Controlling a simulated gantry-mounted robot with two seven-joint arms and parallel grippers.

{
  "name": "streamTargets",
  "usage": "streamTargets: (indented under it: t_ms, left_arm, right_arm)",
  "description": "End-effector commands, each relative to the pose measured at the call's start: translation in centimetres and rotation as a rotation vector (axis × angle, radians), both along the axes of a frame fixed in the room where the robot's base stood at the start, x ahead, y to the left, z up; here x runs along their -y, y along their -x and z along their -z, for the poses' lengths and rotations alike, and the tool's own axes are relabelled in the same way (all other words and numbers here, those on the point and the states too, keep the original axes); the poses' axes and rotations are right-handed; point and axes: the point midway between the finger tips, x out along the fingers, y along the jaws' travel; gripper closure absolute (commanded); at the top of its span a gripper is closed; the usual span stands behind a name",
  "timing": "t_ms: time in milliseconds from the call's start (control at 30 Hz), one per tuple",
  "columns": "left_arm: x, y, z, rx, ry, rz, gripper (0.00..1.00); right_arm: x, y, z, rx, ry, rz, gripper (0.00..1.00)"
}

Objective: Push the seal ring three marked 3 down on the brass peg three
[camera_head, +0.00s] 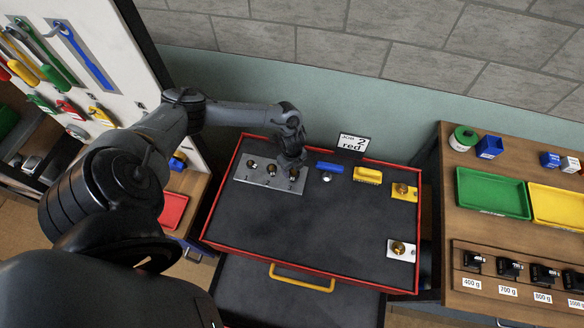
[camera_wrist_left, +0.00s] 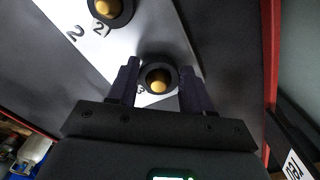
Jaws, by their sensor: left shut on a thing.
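The brass peg three (camera_wrist_left: 159,81) stands near the end of a pale metal plate (camera_head: 262,182), next to a printed 3. The black seal ring three (camera_wrist_left: 159,65) is around this peg. How far down it sits cannot be told from above. My left gripper (camera_head: 292,168) is over the right end of the plate. In the left wrist view its two dark fingers (camera_wrist_left: 159,88) are on either side of the ring, shut on it. Brass peg two (camera_wrist_left: 107,8) has a dark ring around it, beside printed 2s. My right gripper is not in view.
The plate lies on a dark, red-edged worktop (camera_head: 310,225). A blue block (camera_head: 330,166), a yellow brush-like item (camera_head: 367,175), a yellow block (camera_head: 403,192) and a white block (camera_head: 401,249) with brass parts lie to the right. A "red 2" card (camera_head: 352,144) stands behind. The worktop's middle is clear.

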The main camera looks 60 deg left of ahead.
Motion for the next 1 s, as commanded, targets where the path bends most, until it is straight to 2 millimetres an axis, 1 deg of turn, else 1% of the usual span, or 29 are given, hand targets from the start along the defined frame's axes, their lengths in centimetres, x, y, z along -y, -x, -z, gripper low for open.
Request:
streamTargets:
  t_ms: [267, 433, 467, 600, 633, 867, 1000]
  left_arm:
    - [-0.01, 0.01, 0.59, 0.0, 0.0, 0.0, 0.79]
    - [0.0, 0.0, 0.51, 0.0, 0.0, 0.0, 0.79]
    - [0.0, 0.0, 0.51, 0.0, 0.0, 0.0, 0.46]
    - [0.0, 0.0, 0.5, 0.0, 0.0, 0.0, 0.24]
    - [0.0, 0.0, 0.5, 0.0, 0.0, 0.0, 0.2]
    - [0.0, 0.0, 0.5, 0.0, 0.0, 0.0, 0.2]
    - [0.0, -0.04, 0.11, 0.001, 0.0, 0.0, 0.2]
  right_arm:
    - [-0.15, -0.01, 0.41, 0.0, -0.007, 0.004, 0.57]
    - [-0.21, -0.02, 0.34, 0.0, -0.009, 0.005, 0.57]
    - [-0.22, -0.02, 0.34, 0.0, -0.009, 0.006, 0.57]
    - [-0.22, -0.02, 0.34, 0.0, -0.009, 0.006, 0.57]
    - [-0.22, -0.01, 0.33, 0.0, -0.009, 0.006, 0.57]
    - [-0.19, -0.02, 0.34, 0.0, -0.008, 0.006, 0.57]
    - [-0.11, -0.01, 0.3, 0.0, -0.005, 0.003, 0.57]
